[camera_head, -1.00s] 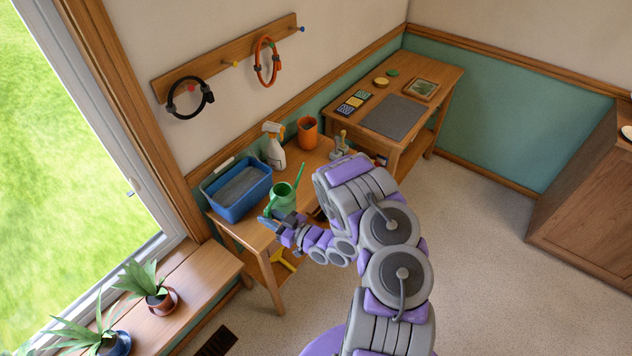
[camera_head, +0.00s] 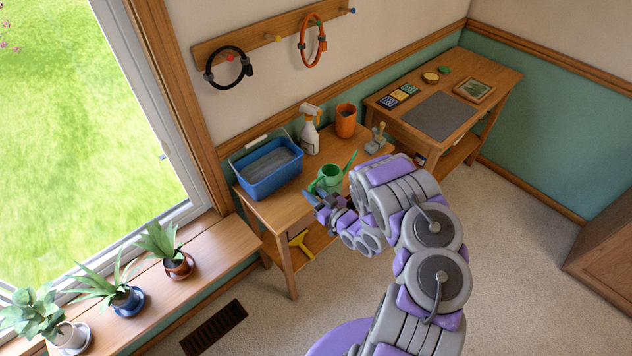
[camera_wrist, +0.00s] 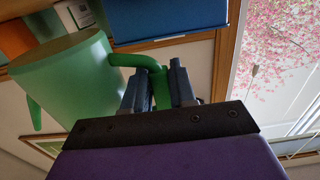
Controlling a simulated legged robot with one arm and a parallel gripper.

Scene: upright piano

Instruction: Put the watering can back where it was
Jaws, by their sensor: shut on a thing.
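The green watering can (camera_head: 329,176) shows at the front of the wooden table in the head view, with its spout up to the right. In the wrist view the can (camera_wrist: 68,82) fills the left side, and its handle (camera_wrist: 160,88) runs between my fingers. My gripper (camera_head: 318,200) is shut on that handle; it also shows in the wrist view (camera_wrist: 159,88). I cannot tell whether the can touches the tabletop or hangs just above or in front of it.
On the table (camera_head: 283,208) are a blue tub (camera_head: 268,180), a spray bottle (camera_head: 310,134), an orange pot (camera_head: 346,121) and small tools (camera_head: 376,141). Several potted plants line the window sill (camera_head: 205,255). A second table (camera_head: 480,112) stands behind to the right. Open floor lies in front.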

